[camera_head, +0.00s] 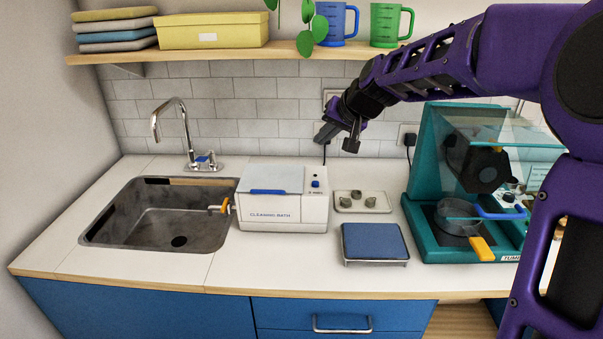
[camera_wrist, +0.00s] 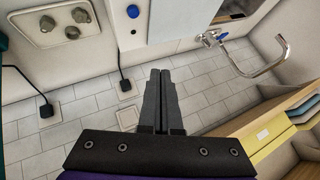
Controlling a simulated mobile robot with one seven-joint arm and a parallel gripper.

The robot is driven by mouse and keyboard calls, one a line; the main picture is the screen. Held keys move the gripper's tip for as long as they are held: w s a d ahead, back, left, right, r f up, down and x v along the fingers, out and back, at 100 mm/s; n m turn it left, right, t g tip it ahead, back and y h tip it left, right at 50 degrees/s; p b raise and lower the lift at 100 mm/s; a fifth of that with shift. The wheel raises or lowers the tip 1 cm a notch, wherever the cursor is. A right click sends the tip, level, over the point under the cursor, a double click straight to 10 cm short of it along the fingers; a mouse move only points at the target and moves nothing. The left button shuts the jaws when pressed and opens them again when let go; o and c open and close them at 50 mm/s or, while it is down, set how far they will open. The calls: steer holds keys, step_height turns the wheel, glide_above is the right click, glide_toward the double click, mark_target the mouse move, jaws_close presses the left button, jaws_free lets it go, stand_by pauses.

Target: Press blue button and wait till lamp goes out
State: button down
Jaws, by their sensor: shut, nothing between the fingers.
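The white cleaning bath (camera_head: 285,211) stands on the counter right of the sink, its grey lid (camera_head: 272,178) down. Its blue button (camera_head: 315,184) is on the right part of the top, beside small dark print and below a small dark knob. The button also shows in the wrist view (camera_wrist: 133,11) at the top edge. I cannot make out a lit lamp. My gripper (camera_head: 322,137) is up near the tiled wall, above and behind the bath, apart from the button. In the wrist view its two dark fingers (camera_wrist: 160,72) are together and empty.
A tray with small metal parts (camera_head: 362,202) and a blue-topped pad (camera_head: 374,242) lie right of the bath. A teal machine (camera_head: 428,232) stands farther right. The sink (camera_head: 150,226) and tap (camera_head: 180,115) are left. A shelf (camera_head: 285,50) hangs above.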

mark_target(315, 184)
steer(key=shift+w+a+f+m, duration=0.15)
steer(key=shift+a+m, duration=0.3)
steer(key=shift+m, duration=0.05)
step_height(315, 184, down, 9)
steer(key=b, duration=0.6)
stand_by(2.1)
steer(key=shift+f+b, duration=0.3)
steer(key=shift+b, duration=0.2)
steer(key=shift+f, duration=0.4)
stand_by(0.6)
steer(key=shift+r+p, duration=0.4)
steer(key=shift+r, duration=0.4)
